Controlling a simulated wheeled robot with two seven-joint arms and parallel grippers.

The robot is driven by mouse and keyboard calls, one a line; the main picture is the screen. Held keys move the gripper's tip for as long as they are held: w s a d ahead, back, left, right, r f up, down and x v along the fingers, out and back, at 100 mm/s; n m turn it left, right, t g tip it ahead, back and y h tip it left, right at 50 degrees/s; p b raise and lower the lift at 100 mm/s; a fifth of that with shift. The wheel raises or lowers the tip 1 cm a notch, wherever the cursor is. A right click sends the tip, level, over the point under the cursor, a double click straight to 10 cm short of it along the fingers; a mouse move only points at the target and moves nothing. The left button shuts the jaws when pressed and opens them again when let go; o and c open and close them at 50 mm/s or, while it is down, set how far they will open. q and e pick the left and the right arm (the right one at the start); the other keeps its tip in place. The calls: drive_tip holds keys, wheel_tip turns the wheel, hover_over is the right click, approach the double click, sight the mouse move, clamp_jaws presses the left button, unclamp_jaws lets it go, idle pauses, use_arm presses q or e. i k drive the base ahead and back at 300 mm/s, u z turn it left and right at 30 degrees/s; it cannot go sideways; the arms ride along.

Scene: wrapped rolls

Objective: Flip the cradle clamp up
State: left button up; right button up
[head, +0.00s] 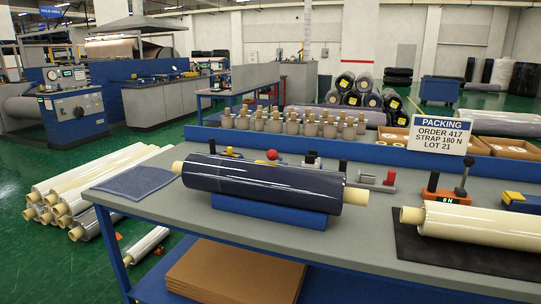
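A dark blue wrapped roll (262,181) with cream core ends lies across a blue cradle (268,211) on the grey workbench. A red ball knob (272,155) shows just above the roll's top edge; the part under it is hidden behind the roll. I cannot tell for certain whether this knob belongs to the cradle clamp, or how the clamp is set. Neither of my grippers is in view.
A red and grey device (377,181) stands behind the roll's right end. A cream roll (470,223) lies on a black mat (425,247). A blue-grey pad (138,181) lies left.

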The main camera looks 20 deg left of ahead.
sight(272, 154)
drive_tip(key=k, duration=0.7)
drive_tip(key=z, duration=0.25)
drive_tip(key=i, duration=1.6)
drive_tip(key=u, duration=0.4)
